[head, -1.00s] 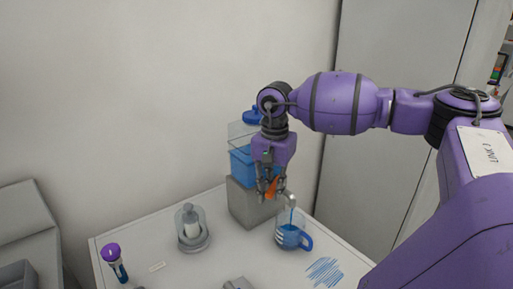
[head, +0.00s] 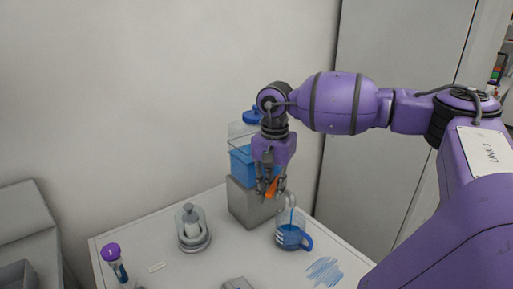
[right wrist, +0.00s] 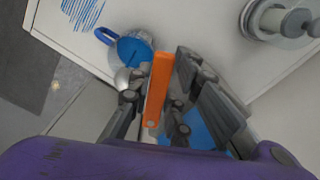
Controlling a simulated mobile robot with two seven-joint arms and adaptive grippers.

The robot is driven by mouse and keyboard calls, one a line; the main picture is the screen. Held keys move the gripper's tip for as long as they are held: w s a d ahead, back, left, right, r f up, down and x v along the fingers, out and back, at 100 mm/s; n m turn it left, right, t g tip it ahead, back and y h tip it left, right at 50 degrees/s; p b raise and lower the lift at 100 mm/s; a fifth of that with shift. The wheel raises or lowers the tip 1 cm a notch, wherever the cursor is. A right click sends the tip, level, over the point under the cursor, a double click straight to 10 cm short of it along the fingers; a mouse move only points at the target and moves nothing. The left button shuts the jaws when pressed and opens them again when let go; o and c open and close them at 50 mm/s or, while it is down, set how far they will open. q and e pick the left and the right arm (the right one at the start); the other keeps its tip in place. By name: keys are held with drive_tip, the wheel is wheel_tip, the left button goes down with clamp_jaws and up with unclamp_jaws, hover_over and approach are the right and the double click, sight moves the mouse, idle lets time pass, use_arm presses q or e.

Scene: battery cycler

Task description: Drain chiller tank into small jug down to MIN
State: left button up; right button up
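The chiller tank (head: 240,133) is a clear box of blue liquid with a blue cap, on a grey block. My right gripper (head: 271,189) is in front of it, pointing down, its fingers apart on either side of an orange tap lever (right wrist: 157,88). In the right wrist view a gap shows between one finger and the lever. The small jug (head: 289,237), clear with a blue handle, stands below the curved spout (head: 291,201) and holds blue liquid. A blue stream seems to run into it. The MIN mark is not readable. My left gripper is out of view.
A grey stand with a clear cover (head: 193,229) is left of the block. A purple-capped tube (head: 115,262) is at the table's left edge. Blue scribble marks (head: 324,271) lie right of the jug. The front middle of the table (head: 215,265) is mostly bare.

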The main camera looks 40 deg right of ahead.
idle(0.4)
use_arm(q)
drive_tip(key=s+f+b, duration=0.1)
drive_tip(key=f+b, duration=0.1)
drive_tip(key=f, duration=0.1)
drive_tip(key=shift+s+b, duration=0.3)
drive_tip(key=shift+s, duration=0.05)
use_arm(e)
drive_tip(key=w+m, duration=0.1)
drive_tip(key=m, duration=0.2)
drive_tip(key=w+m, duration=0.1)
drive_tip(key=m, duration=0.1)
drive_tip(key=shift+w+a, duration=0.1)
drive_tip(key=shift+w, duration=0.3)
drive_tip(key=shift+o, duration=1.2)
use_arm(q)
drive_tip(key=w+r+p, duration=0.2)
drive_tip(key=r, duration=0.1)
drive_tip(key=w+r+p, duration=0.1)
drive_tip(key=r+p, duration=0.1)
use_arm(e)
wheel_tip(320, 180, up, 8)
drive_tip(key=shift+w, duration=0.2)
